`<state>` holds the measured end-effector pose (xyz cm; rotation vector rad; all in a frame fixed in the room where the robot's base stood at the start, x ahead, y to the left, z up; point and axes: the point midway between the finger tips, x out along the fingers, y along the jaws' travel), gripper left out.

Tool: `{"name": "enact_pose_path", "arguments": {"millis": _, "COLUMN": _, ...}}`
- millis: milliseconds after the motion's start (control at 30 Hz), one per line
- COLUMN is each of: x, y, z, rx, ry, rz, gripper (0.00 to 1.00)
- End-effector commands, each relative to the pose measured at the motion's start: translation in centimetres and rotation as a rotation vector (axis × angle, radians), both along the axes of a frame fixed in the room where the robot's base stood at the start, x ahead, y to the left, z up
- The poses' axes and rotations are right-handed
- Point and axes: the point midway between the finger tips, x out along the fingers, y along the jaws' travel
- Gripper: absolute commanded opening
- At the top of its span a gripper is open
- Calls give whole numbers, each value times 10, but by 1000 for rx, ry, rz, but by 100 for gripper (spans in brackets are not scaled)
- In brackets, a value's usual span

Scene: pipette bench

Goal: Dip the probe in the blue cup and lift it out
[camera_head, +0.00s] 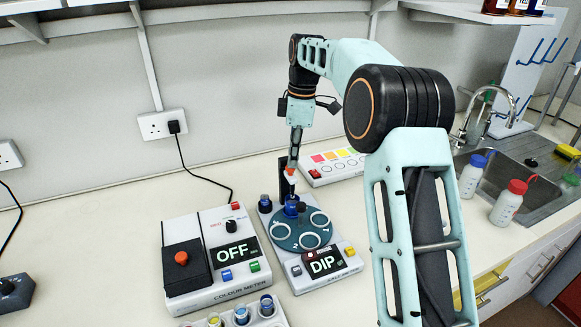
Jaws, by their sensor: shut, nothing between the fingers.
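The meter (318,278) with the "DIP" display carries a round teal carousel (282,240) with several white-rimmed places. A blue cup (291,209) stands at the carousel's back edge. My gripper (291,172) points down just above the blue cup, its fingers shut. I cannot clearly pick out the probe from these parts or tell whether anything is inside the cup.
The colour meter (215,255) reading "OFF" stands to the left, with a rack of vials (241,314) in front. A colour-spot panel (335,165) lies behind. White bottles (509,203) and the sink (530,180) are at right. My arm hides some of the bench.

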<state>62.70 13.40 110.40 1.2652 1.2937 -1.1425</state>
Motion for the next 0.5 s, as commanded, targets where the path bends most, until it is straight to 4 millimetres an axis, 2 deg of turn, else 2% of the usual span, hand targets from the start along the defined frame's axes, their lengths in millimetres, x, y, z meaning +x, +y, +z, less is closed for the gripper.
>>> {"name": "enact_pose_path", "arguments": {"millis": 33, "x": -1, "y": 0, "z": -11, "rx": 0, "ry": 3, "rz": 0, "gripper": 0}}
{"name": "enact_pose_path", "arguments": {"millis": 267, "x": -1, "y": 0, "z": -38, "rx": 0, "ry": 2, "rz": 0, "gripper": 0}}
{"name": "enact_pose_path", "arguments": {"millis": 500, "x": 0, "y": -2, "z": -35, "rx": 0, "ry": 0, "rz": -1, "gripper": 0}}
